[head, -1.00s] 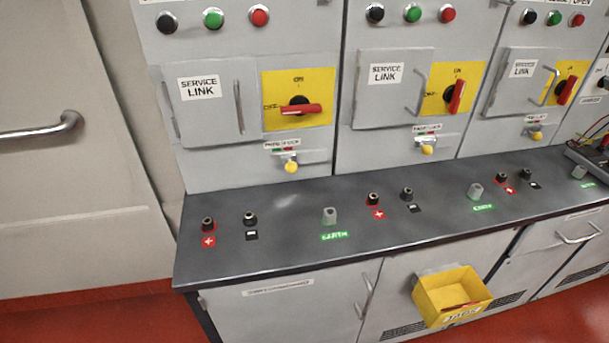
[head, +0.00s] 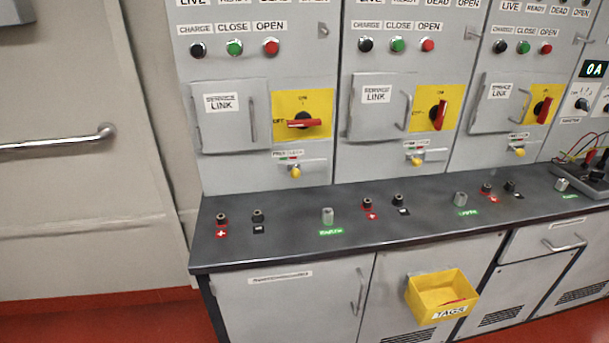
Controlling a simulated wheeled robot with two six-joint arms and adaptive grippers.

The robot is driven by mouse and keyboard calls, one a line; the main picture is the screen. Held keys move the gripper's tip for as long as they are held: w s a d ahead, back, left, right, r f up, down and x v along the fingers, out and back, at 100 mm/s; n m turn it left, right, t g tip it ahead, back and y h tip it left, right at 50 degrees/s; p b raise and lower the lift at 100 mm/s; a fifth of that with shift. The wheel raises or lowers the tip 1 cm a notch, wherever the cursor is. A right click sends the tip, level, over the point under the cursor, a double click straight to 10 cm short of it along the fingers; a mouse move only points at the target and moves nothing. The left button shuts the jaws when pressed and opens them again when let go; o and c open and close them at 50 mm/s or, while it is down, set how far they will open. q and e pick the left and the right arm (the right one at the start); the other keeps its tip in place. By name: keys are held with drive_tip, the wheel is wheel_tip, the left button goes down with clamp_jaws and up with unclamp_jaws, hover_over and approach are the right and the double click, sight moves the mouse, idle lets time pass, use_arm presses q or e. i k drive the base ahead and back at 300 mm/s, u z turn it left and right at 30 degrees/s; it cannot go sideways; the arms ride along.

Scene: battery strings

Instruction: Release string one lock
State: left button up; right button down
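String one appears to be the leftmost grey cabinet in the head view. Its red rotary handle (head: 304,123) lies horizontal on a yellow plate (head: 318,105), toward the OFF mark. Below the plate is a small lock fitting with a yellow knob (head: 295,172) and a small label with green and red marks (head: 288,155). The label is too small to read surely. Left of the handle is a closed SERVICE LINK door (head: 232,118). Neither of my grippers is in view.
Two similar cabinets stand to the right; their red handles (head: 439,115) are upright or tilted. A dark bench top (head: 280,245) with terminals and EARTH posts juts out below. A yellow TAGS bin (head: 441,310) hangs on the front. A grab rail (head: 60,143) is at left.

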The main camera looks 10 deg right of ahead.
sight(295, 173)
drive_tip(key=u, duration=0.7)
drive_tip(key=i, duration=0.65)
drive_tip(key=z, duration=1.1)
